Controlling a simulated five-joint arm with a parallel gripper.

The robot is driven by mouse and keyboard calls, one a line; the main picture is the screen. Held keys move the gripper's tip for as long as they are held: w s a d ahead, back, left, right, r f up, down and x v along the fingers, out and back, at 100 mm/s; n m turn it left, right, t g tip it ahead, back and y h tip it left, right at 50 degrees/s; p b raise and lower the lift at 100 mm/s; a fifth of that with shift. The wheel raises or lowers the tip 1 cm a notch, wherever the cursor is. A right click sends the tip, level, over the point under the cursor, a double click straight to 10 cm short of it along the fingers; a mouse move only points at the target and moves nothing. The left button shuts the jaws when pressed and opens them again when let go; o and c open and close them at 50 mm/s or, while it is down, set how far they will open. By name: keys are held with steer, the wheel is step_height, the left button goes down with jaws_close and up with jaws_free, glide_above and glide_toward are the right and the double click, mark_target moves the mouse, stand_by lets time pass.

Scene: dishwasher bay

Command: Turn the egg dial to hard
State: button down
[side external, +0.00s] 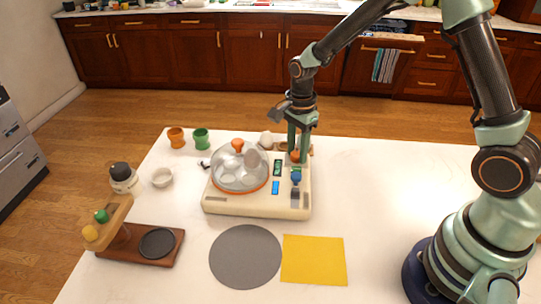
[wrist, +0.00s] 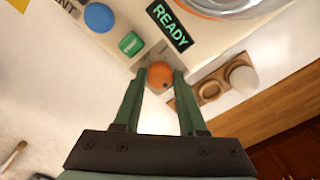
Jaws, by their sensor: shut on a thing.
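The egg cooker (side external: 222,205) is a cream appliance with a clear dome lid (side external: 240,172) and a control strip on its right. The round orange dial knob (wrist: 160,75) is at the far end of that strip, and in the side view it shows partly (side external: 295,157) behind my fingers. My gripper (wrist: 160,78) has its two green fingers on either side of the orange knob, shut on it. In the side view my gripper (side external: 296,155) points straight down at the knob. The dial's setting cannot be read.
A green button (wrist: 131,43) and a blue knob (wrist: 99,17) sit beside the dial, near a READY display (wrist: 169,25). A wooden egg holder with a white egg (wrist: 243,79) is close behind. Orange (side external: 176,138) and green (side external: 201,138) cups stand at back left.

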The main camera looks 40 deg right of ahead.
mark_target(297, 153)
stand_by(0.3)
steer(key=shift+c, duration=2.3)
jaws_free()
step_height(297, 153, up, 12)
steer(key=shift+r, duration=0.1)
